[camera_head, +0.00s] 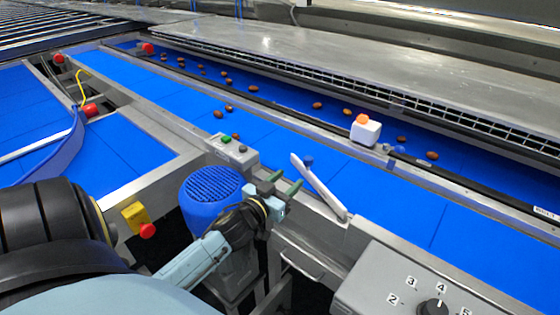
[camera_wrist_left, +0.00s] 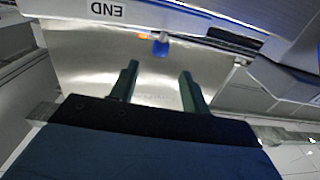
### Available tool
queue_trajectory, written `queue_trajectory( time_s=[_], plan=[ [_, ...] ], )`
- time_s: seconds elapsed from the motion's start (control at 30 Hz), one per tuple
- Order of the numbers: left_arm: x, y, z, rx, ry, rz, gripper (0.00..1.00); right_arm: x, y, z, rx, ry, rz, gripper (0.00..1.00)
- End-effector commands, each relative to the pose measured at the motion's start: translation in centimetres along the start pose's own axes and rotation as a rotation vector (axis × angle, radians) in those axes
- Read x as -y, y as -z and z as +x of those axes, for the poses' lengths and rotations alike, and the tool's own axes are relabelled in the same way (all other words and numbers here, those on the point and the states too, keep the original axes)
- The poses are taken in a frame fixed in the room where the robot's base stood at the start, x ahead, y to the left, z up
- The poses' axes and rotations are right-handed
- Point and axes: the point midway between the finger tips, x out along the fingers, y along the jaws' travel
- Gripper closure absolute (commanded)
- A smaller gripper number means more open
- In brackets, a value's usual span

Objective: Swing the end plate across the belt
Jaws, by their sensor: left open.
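The end plate is a thin pale bar (camera_head: 325,193) standing slantwise over the near blue belt lane (camera_head: 385,197). Its right end meets the near rail, and its other end points up and left in the picture. A blue knob (camera_head: 308,161) stands at the plate's far part. My left gripper (camera_head: 284,183) is open and empty, just left of the plate on the near side, apart from the knob. In the left wrist view, the open fingers (camera_wrist_left: 158,82) point towards a blue knob (camera_wrist_left: 161,47). My right gripper is not in view.
Several brown dates (camera_head: 317,105) lie on the far lane, a few on the near one. A white box with an orange top (camera_head: 365,132) sits on the divider. A button box (camera_head: 232,151), blue motor (camera_head: 211,192) and dial panel (camera_head: 395,285) flank the near rail.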

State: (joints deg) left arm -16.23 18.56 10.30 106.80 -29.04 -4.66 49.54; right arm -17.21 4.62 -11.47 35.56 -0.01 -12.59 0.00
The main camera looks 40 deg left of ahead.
Motion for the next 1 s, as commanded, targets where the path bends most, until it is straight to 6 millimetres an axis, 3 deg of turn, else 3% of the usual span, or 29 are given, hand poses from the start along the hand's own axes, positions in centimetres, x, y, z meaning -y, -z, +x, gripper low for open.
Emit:
queue_trajectory(
  time_s=[0.2, 0.53, 0.67, 0.77, 0.9, 1.0],
  plan=[
    [0.0, 0.0, -2.2, 0.001, 0.001, -0.001, 0.53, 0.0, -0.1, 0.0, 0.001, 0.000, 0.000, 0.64],
    [0.0, 0.0, -2.5, 0.000, 0.001, 0.000, 0.53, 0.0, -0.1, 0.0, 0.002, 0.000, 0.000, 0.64],
    [0.2, -0.1, -2.7, -0.001, 0.008, -0.072, 0.70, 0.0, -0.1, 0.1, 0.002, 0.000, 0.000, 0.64],
    [0.6, -0.2, -3.3, -0.006, 0.029, -0.317, 0.83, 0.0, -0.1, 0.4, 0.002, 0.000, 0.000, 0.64],
    [1.5, -0.3, -4.7, -0.031, 0.067, -0.839, 1.00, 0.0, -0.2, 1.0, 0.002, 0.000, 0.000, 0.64],
    [2.1, -0.3, -5.7, -0.057, 0.085, -1.176, 1.00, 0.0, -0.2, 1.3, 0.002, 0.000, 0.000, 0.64]
  ],
)
